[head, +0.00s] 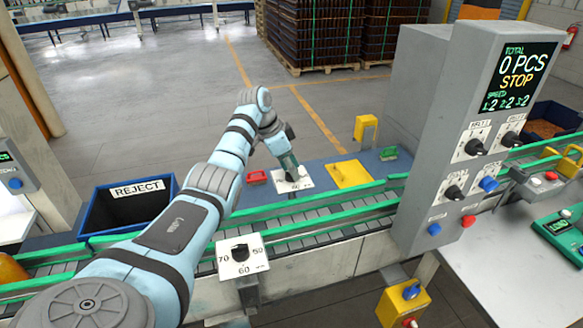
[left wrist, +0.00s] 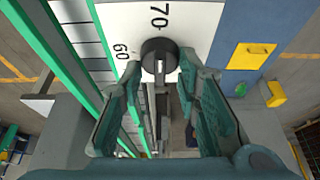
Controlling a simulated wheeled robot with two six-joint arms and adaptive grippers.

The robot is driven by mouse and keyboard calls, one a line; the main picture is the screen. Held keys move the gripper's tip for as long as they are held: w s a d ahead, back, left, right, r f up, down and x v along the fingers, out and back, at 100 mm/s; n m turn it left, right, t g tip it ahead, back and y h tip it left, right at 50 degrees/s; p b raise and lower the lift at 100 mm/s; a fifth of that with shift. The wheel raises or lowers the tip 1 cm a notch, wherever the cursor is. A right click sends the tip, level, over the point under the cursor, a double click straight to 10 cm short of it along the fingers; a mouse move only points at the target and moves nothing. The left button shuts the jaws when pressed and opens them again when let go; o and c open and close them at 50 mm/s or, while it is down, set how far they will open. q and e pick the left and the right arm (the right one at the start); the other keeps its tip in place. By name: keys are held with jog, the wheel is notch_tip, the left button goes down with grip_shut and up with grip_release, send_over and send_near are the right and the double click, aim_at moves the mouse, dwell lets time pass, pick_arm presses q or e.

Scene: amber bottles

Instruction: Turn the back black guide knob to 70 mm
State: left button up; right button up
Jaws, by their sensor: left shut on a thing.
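The back black guide knob (left wrist: 159,58) sits on a white scale plate (left wrist: 195,22), with 70 above the knob and 60 to its left in the left wrist view. My left gripper (left wrist: 160,78) is shut on this knob, one finger on each side. I cannot tell for sure which mark the knob points at. In the head view my left gripper (head: 287,170) reaches down across the conveyor onto the back scale plate (head: 303,183) and covers most of the knob. My right gripper is not in view.
The front guide knob (head: 240,251) stands on its own scale plate on the near side of the conveyor (head: 325,222). A blue reject bin (head: 105,215) is at the left. A grey control cabinet (head: 420,120) with a screen rises at the right.

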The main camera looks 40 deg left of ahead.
pick_arm(q)
jog(key=shift+s, duration=0.1)
jog(key=o, duration=1.1)
jog(key=shift+c, duration=0.2)
jog(key=v, duration=1.2)
